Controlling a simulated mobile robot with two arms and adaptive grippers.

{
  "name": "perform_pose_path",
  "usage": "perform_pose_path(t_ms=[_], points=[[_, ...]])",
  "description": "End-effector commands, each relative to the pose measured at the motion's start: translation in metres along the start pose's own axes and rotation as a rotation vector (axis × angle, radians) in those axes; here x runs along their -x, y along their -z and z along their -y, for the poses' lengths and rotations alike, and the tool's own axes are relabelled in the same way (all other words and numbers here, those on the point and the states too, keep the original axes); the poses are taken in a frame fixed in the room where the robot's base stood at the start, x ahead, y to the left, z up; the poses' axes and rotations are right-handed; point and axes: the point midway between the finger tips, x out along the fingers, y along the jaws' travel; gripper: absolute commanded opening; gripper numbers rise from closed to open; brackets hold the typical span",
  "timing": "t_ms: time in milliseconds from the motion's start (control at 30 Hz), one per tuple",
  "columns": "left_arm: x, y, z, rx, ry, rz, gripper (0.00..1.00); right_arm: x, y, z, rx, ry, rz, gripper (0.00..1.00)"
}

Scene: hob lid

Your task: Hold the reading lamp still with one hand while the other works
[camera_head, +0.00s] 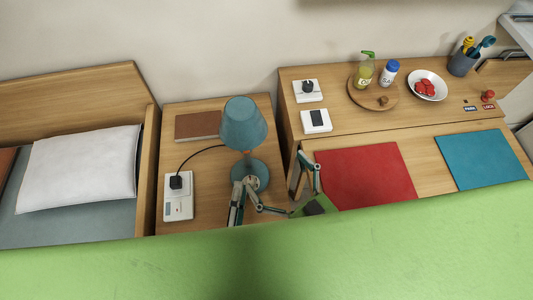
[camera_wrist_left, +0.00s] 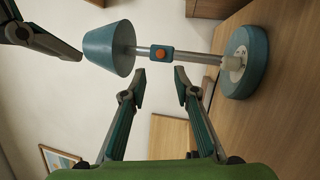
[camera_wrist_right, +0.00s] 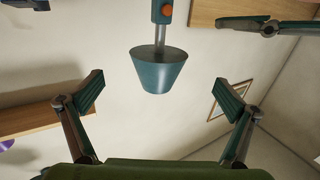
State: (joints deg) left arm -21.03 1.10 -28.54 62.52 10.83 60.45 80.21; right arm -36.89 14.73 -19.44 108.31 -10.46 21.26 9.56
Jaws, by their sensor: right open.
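The teal reading lamp (camera_head: 243,125) stands upright on the wooden bedside table, its shade above its round base (camera_head: 248,174). In the left wrist view its stem with an orange button (camera_wrist_left: 160,54) runs sideways between shade (camera_wrist_left: 108,48) and base (camera_wrist_left: 244,62). My left gripper (camera_wrist_left: 160,74) is open and empty, its fingertips close before the stem; contact cannot be told. My right gripper (camera_wrist_right: 163,78) is open wide and empty; the shade shows beyond its fingers in the right wrist view. In the head view my grippers partly overlap near the lamp base.
A white socket box (camera_head: 178,198) with a black plug and cord lies left of the lamp, a brown book (camera_head: 198,126) behind. The bed pillow (camera_head: 80,168) is left. The right counter holds a red mat (camera_head: 365,175), a blue mat (camera_head: 482,158) and a round tray (camera_head: 360,98).

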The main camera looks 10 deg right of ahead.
Motion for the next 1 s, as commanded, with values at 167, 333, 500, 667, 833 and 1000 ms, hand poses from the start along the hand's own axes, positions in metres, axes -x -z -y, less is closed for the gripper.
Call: perform_pose_path(t_ms=[167, 333, 500, 667, 833, 1000], points=[[0.0, 0.0, 0.0, 0.0, 0.0, 0.0, 0.28, -0.028, 0.002, -0.001, 0.003, -0.001, -0.006, 1.0], [0.0, 0.0, 0.0, 0.0, 0.0, 0.0, 0.28, -0.062, 0.002, -0.002, 0.003, -0.002, -0.005, 1.0], [0.0, 0.0, 0.0, 0.0, 0.0, 0.0, 0.28, -0.095, 0.002, -0.001, 0.005, -0.001, -0.005, 1.0], [0.0, 0.0, 0.0, 0.0, 0.0, 0.0, 0.28, -0.117, 0.001, -0.001, 0.004, -0.001, -0.002, 1.0], [0.0, 0.0, 0.0, 0.0, 0.0, 0.0, 0.28, -0.13, 0.0, -0.001, 0.004, 0.0, -0.001, 1.0], [0.0, 0.0, 0.0, 0.0, 0.0, 0.0, 0.28, -0.133, 0.001, -0.001, 0.004, 0.0, -0.001, 1.0]])
